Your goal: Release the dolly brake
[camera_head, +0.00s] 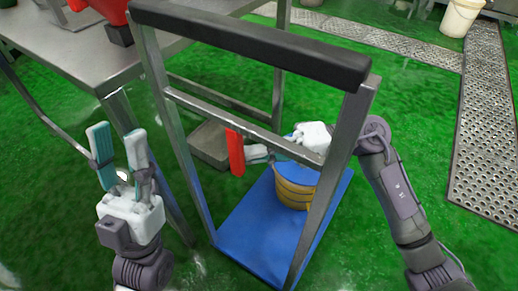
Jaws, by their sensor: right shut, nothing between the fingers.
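The dolly (250,45) has a metal frame with a black padded top bar and a blue platform (245,235). A red upright bar (236,152), perhaps the brake lever, shows inside the frame below the crossbar. My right arm reaches in from the right behind the frame's right post. My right gripper (252,153) is shut and empty, its tips close to the right side of the red bar; I cannot tell if they touch it. My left gripper (118,147) is open and empty, pointing up, left of the frame and apart from it.
A yellow-brown bucket-like container (295,188) with blue on top stands on the platform. A steel table (60,50) with red items fills the upper left. A white bucket (459,17) stands at the upper right beside perforated metal floor plates (487,120). Green floor is otherwise open.

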